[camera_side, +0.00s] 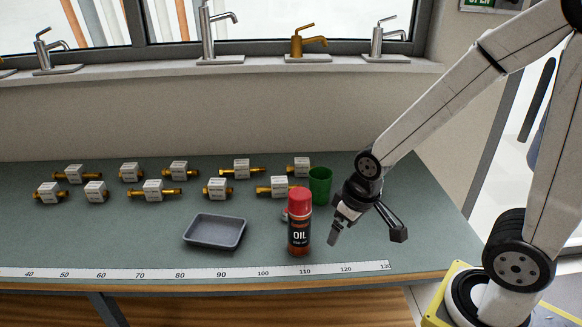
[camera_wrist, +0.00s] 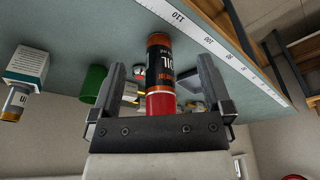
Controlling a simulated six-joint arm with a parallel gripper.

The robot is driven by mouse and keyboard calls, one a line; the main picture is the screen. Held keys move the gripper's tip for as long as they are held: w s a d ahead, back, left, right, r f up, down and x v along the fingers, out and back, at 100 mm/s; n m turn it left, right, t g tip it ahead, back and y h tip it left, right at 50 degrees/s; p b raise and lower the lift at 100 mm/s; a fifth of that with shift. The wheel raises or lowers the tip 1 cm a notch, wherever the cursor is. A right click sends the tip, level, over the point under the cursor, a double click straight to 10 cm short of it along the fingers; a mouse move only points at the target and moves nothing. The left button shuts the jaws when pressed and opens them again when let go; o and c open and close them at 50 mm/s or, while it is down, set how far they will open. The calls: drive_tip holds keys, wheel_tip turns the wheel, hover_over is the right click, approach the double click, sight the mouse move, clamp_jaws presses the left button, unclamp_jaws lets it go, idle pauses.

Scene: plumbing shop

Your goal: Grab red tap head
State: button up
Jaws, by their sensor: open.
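My gripper (camera_side: 366,232) is open and empty above the bench, just right of a black oil can (camera_side: 299,237) with a red cap. The can stands upright. In the wrist view, the can (camera_wrist: 159,52) shows between the spread fingers of my gripper (camera_wrist: 160,65), but I cannot tell that it is within their reach. A small pale and reddish thing (camera_side: 285,214) peeks out behind the can's left side. It is mostly hidden, and I cannot tell whether it is the red tap head. No red tap head shows clearly.
A green cup (camera_side: 320,184) stands behind the can. A grey tray (camera_side: 215,231) lies to its left. Several brass fittings with white labelled blocks (camera_side: 153,190) line the back of the bench. A ruler (camera_side: 180,273) runs along the front edge. Taps (camera_side: 307,44) stand on the windowsill.

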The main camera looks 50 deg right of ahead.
idle(0.3)
drive_tip(key=w+d+f+m+y, duration=0.2)
drive_tip(key=w+f+m, duration=0.1)
drive_tip(key=m, duration=0.4)
drive_tip(key=w+d+f+m+t+y, duration=0.1)
drive_tip(key=w+d+f+m+y, duration=0.1)
drive_tip(key=m, duration=0.6)
drive_tip(key=w+d+f+m+y, duration=0.3)
drive_tip(key=w+d+m, duration=0.1)
drive_tip(key=w+m, duration=0.2)
drive_tip(key=shift+w+f+m+t+y, duration=0.3)
drive_tip(key=shift+m+t, duration=0.1)
drive_tip(key=shift+m, duration=0.4)
drive_tip(key=w+d+f+m+t, duration=0.2)
drive_tip(key=w+m+t, duration=0.1)
drive_tip(key=w+d+m+t, duration=0.2)
drive_tip(key=shift+f+y, duration=0.4)
drive_tip(key=shift+w+d+f+m+t, duration=0.2)
drive_tip(key=shift+w+d+m+t, duration=0.3)
drive_tip(key=shift+d+t, duration=0.15)
drive_tip(key=shift+a, duration=0.1)
drive_tip(key=shift+x, duration=1.25)
drive_tip(key=shift+a+f, duration=0.1)
